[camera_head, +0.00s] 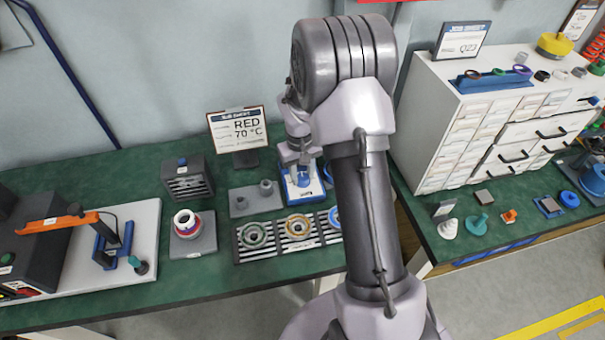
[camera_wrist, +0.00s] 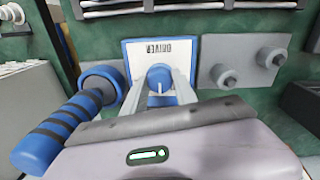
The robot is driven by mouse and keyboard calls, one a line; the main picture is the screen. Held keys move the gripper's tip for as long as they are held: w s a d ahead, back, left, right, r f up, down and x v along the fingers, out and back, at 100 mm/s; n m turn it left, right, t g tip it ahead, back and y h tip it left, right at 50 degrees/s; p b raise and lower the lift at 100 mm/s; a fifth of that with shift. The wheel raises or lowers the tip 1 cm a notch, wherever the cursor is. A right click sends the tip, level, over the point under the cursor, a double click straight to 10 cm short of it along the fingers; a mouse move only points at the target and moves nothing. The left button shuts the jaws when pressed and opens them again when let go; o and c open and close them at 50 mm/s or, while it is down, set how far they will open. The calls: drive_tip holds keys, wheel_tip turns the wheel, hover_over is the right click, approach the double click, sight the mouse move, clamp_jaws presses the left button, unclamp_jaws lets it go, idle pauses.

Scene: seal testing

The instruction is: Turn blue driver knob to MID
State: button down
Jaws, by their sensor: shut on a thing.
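The driver (camera_head: 313,188) is a small blue box with a white top on the green bench, left of my arm in the head view. In the wrist view the driver (camera_wrist: 135,50) shows its label upside down. Its round blue knob (camera_wrist: 159,74) sits between the two fingers of my gripper (camera_wrist: 164,88), which is shut on it. In the head view my gripper (camera_head: 302,168) reaches down onto the knob from above and partly hides it. The position marks around the knob are too small or covered to read, so its setting cannot be told.
A grey plate with two posts (camera_head: 241,204) stands close left of the driver, and ring trays (camera_head: 270,239) lie in front. A blue-handled tool (camera_wrist: 60,125) is close beside my gripper in the wrist view. A sign (camera_head: 240,130) stands behind; a white drawer cabinet (camera_head: 440,120) is right.

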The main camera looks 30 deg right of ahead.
sight(300, 176)
drive_tip(key=m, duration=0.3)
drive_tip(key=shift+m, duration=0.3)
drive_tip(key=shift+m+b, duration=0.45)
drive_tip(key=shift+m, duration=1.45)
drive_tip(key=c, duration=1)
unclamp_jaws()
wheel_tip(300, 176, up, 18)
drive_tip(key=p, duration=0.6)
drive_tip(key=shift+w+a+f, duration=0.25)
drive_tip(key=shift+w, duration=0.05)
